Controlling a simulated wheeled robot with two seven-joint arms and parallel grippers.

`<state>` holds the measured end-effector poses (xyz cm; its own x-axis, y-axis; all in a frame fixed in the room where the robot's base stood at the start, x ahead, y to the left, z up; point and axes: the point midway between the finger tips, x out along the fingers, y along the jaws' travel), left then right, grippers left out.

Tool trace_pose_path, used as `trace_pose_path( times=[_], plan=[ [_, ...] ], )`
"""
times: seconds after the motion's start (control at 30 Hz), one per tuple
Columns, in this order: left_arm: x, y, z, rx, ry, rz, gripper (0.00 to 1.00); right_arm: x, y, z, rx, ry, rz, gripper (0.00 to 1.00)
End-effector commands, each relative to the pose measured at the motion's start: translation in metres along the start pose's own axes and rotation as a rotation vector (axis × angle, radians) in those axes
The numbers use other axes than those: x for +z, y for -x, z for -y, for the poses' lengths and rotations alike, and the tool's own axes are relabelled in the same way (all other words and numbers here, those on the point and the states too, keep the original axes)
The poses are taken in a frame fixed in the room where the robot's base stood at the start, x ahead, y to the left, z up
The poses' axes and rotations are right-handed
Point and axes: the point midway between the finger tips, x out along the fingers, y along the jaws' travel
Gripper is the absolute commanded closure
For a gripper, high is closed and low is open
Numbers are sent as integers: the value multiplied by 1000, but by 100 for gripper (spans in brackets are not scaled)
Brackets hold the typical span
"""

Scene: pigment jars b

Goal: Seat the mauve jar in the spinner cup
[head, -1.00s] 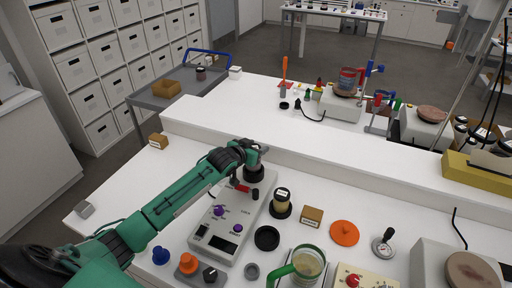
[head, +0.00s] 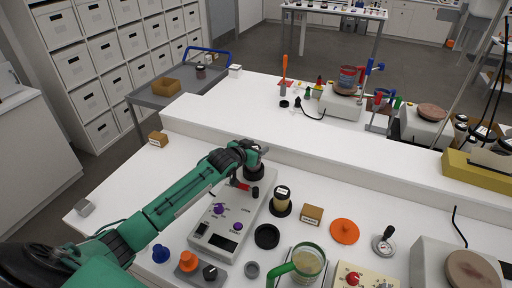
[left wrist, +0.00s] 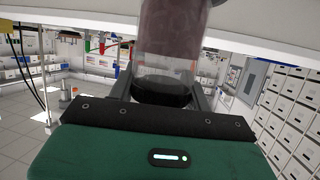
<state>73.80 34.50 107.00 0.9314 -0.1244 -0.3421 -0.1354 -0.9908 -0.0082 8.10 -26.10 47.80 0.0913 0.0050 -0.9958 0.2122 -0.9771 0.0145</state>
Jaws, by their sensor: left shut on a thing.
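The mauve jar (left wrist: 178,35) fills the top middle of the left wrist view. It is a clear cylinder with dull mauve contents and a black end (left wrist: 163,92). My left gripper (head: 250,168) is shut on it, over the far end of the white spinner unit (head: 228,217) with its purple knobs. A black round part (head: 254,174) shows just below the gripper there; I cannot tell whether it is the spinner cup or the jar's end. Whether the jar is seated is hidden by my gripper. My right gripper is not in view.
A green-handled beaker (head: 308,262) is nearer. A raised white ledge (head: 330,148) runs behind. The tabletop at left is mostly clear.

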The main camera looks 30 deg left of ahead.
Motion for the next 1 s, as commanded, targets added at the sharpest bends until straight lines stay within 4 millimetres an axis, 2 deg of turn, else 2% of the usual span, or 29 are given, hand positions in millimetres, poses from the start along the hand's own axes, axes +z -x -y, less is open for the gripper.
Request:
trace_pose_path(
  times=[1.0],
  plan=[
    [24, -9, 0, 0, 0, -1, 75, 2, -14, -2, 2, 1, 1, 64]
  ],
)
